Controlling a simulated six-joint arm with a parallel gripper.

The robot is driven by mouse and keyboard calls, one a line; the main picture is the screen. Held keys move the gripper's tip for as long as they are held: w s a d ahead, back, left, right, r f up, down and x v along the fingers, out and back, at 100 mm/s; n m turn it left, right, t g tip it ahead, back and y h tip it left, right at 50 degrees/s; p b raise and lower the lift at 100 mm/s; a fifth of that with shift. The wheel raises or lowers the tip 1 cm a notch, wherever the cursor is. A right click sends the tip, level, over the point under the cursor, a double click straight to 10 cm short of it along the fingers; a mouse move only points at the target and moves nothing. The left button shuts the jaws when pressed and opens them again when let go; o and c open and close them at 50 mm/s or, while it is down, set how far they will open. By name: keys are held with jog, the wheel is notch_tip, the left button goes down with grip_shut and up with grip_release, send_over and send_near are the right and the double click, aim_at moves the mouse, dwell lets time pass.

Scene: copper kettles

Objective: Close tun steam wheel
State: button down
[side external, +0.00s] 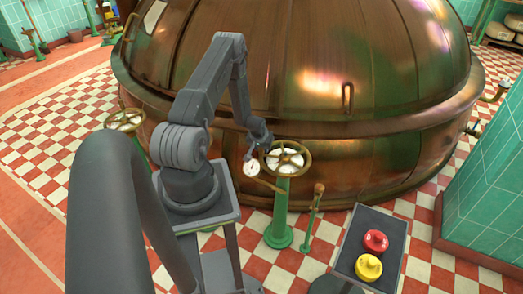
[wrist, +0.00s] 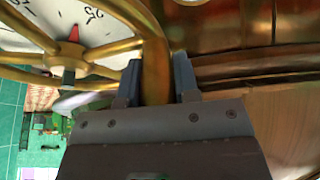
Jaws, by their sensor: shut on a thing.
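A brass spoked wheel (side external: 299,162) sits on a green pedestal (side external: 280,208) in front of the big copper vessel, with a white dial beneath its spokes. My gripper (side external: 264,144) is at the wheel's rim on its far left side. In the wrist view, my gripper's two fingers (wrist: 157,82) stand on either side of the brass rim (wrist: 155,55) and are shut on it. The white dial (wrist: 95,28) shows there with numbers and a red mark. The rim between the fingers is partly hidden by the gripper body.
The copper vessel (side external: 330,60) rises close behind the wheel. A small white gauge (side external: 251,168) is left of the pedestal, and a lever post (side external: 313,215) is right. A panel (side external: 396,226) carries red and yellow buttons. Another brass wheel (side external: 125,119) stands at left.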

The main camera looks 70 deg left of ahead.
jog(key=shift+w+a+m, duration=0.3)
jog(key=shift+w+m, duration=0.2)
jog(key=shift+w, duration=0.25)
jog(key=shift+a, duration=0.15)
jog(key=shift+f, duration=0.1)
dwell(1.1)
jog(key=c, duration=0.9)
grip_release()
jog(key=shift+o, duration=0.2)
jog(key=v, duration=1.2)
jog(key=shift+s+a, duration=0.1)
